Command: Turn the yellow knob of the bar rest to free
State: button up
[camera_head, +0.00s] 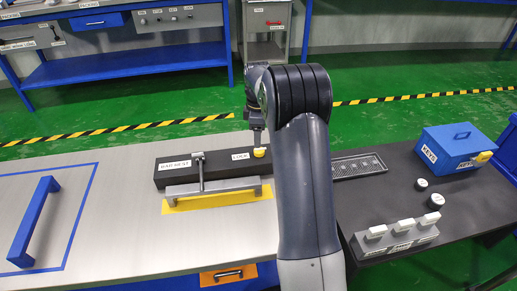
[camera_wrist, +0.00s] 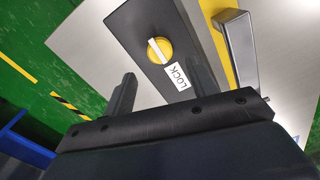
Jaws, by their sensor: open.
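The bar rest (camera_head: 219,168) is a long dark block labelled BAR REST on the workbench. Its round yellow knob (camera_head: 259,152) sits at the block's right end, beside a white LOCK label (camera_head: 240,156). In the wrist view the yellow knob (camera_wrist: 159,50) has a pale grip bar across it, and the LOCK label (camera_wrist: 177,76) lies next to it. My gripper (camera_wrist: 163,88) is open and empty, its two fingers apart, with the knob beyond the fingertips and not between them. A grey bar (camera_head: 212,188) lies along the block's front. My arm hides part of the block's right side in the head view.
A blue handle (camera_head: 34,221) stands on the left of the bench. To the right are a blue KEYS box (camera_head: 455,147), a slotted grey tray (camera_head: 358,167), and a grey block with white switches (camera_head: 395,238). An orange drawer (camera_head: 228,276) is below the front edge.

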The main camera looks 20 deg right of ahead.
aim_at(259, 152)
notch_tip(259, 152, down, 6)
jog(key=shift+f+b, duration=0.1)
jog(key=shift+b, duration=0.55)
jog(key=c, duration=1)
jog(key=shift+o, duration=0.2)
